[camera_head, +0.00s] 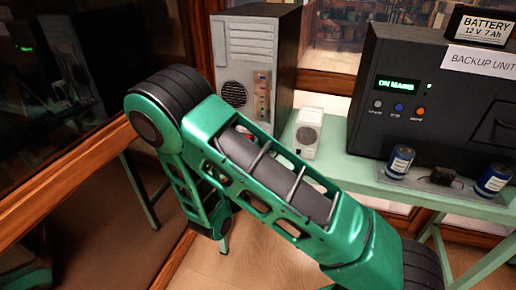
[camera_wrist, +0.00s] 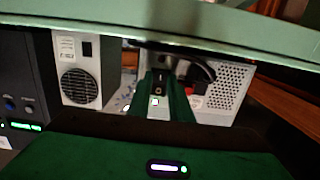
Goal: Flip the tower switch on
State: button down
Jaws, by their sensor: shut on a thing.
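The tower (camera_head: 255,60), with a pale grilled panel and dark side, stands on the green table at the back. In the wrist view, which is upside down, its pale perforated panel (camera_wrist: 225,88) faces me, with a black cable and a small red part (camera_wrist: 197,102) on it. My gripper (camera_wrist: 163,100) is at this panel, its green fingers close together around a small black switch (camera_wrist: 160,84) with a light mark. How far the switch is tilted cannot be told. In the head view my green arm hides the gripper and the switch.
A small pale box with a round grille (camera_head: 309,130) stands beside the tower. The black backup unit (camera_head: 440,110) is to the right, its display lit "ON MAINS", with a battery (camera_head: 485,27) on top. Blue cylinders (camera_head: 401,160) stand on the table's (camera_head: 430,195) front edge.

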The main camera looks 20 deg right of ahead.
jog(key=shift+a, duration=0.2)
jog(key=c, duration=1.9)
grip_release()
jog(key=shift+o, duration=0.2)
jog(key=v, duration=1)
jog(key=shift+s+a, duration=0.15)
jog(key=shift+s, duration=0.1)
